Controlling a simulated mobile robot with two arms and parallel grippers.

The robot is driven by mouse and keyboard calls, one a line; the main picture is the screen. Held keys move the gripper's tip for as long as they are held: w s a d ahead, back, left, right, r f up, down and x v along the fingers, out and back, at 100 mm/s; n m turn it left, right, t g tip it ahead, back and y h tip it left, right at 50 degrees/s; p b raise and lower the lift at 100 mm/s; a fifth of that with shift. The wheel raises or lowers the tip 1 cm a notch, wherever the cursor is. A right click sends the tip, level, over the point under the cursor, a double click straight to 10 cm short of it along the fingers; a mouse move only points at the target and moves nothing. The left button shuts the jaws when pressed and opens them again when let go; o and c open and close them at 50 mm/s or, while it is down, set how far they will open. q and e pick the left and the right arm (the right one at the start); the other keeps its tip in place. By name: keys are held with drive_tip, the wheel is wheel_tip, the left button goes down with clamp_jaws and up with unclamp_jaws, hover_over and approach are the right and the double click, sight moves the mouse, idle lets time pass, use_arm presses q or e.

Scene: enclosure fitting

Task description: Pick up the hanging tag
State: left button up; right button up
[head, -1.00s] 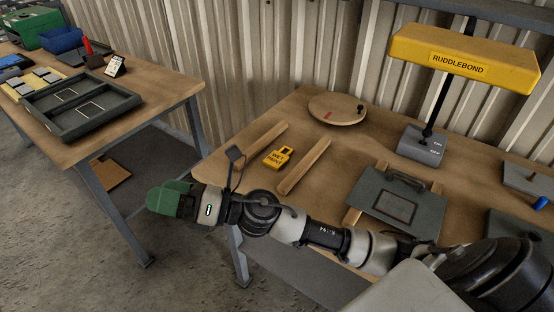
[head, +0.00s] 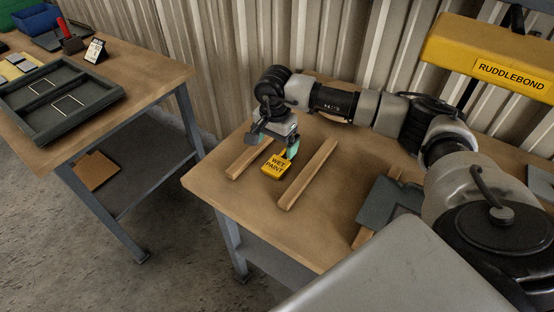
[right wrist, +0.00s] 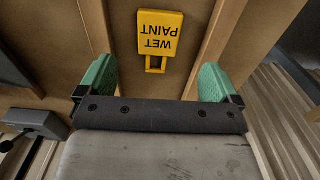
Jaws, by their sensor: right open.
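The hanging tag (head: 276,167) is yellow, reads "WET PAINT", and lies flat on the wooden workbench between two wooden strips. In the right wrist view the tag (right wrist: 160,36) shows upside down, its loop end toward my gripper. My right gripper (head: 280,146) is above the loop end of the tag, with its green fingers pointing down. In the right wrist view the right gripper (right wrist: 156,78) is open, one green finger on each side and clear of the tag. My left gripper is not in view.
A wooden strip (head: 250,158) lies left of the tag and another strip (head: 308,174) lies right of it. A dark grey plate (head: 385,200) lies further right. A second table (head: 150,88) with a grey tray (head: 62,103) stands at left, across a gap.

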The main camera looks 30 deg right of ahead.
sight(276, 165)
wheel_tip(276, 165, down, 2)
drive_tip(key=shift+a+f, duration=0.1)
drive_tip(key=shift+f, duration=0.35)
drive_tip(key=shift+f+p, duration=0.4)
drive_tip(key=shift+p, duration=0.05)
wheel_tip(276, 165, down, 4)
drive_tip(key=shift+s+r+p, duration=0.15)
drive_tip(key=shift+r+p, duration=0.1)
drive_tip(key=shift+p, duration=0.4)
drive_tip(key=shift+f, duration=0.45)
drive_tip(key=shift+c, duration=1.3)
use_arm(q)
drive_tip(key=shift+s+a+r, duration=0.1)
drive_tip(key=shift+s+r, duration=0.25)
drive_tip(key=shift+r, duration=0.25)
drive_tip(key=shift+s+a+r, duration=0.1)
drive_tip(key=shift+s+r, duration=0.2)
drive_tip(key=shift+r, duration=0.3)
use_arm(e)
drive_tip(key=c, duration=0.7)
